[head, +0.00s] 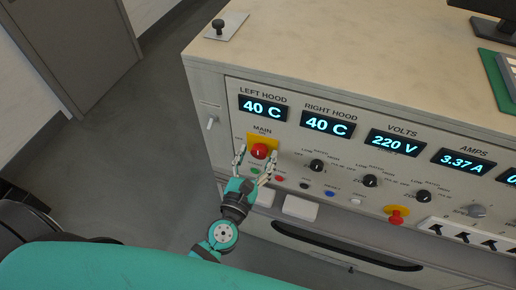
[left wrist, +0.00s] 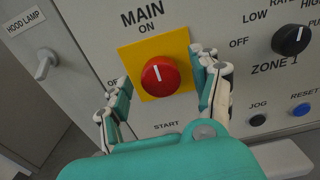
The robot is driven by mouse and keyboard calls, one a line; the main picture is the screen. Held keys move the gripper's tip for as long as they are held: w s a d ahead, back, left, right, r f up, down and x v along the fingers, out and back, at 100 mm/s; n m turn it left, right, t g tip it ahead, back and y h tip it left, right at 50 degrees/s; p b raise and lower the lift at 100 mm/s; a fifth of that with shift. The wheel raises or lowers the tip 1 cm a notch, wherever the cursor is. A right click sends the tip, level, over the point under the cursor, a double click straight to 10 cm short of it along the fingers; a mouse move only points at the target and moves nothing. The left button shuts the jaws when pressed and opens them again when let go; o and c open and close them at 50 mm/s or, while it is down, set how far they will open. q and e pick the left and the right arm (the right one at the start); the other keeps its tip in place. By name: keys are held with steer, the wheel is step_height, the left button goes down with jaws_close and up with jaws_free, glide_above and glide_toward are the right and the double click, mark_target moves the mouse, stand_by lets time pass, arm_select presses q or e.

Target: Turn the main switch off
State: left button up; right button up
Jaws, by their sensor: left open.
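The main switch is a round red knob (head: 259,151) on a yellow plate at the left of the panel. It also shows in the left wrist view as a red knob (left wrist: 160,76), its white mark pointing up at ON. My left gripper (head: 255,167) is open in front of the switch, one finger on either side. In the left wrist view its fingers (left wrist: 160,92) flank the knob, apart from it, the right finger over the plate's right edge. My right gripper is in neither view.
Zone knobs (head: 316,165) and small push buttons sit right of the main switch. A HOOD LAMP toggle (left wrist: 44,64) is to its left. Lit displays (head: 327,124) are above. A second red knob (head: 396,217) sits lower right. Open floor (head: 160,130) lies left of the console.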

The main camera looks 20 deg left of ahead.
arm_select(q)
steer(key=shift+w, duration=0.55)
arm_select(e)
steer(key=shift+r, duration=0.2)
arm_select(q)
steer(key=c, duration=1.2)
steer(key=shift+o, duration=0.2)
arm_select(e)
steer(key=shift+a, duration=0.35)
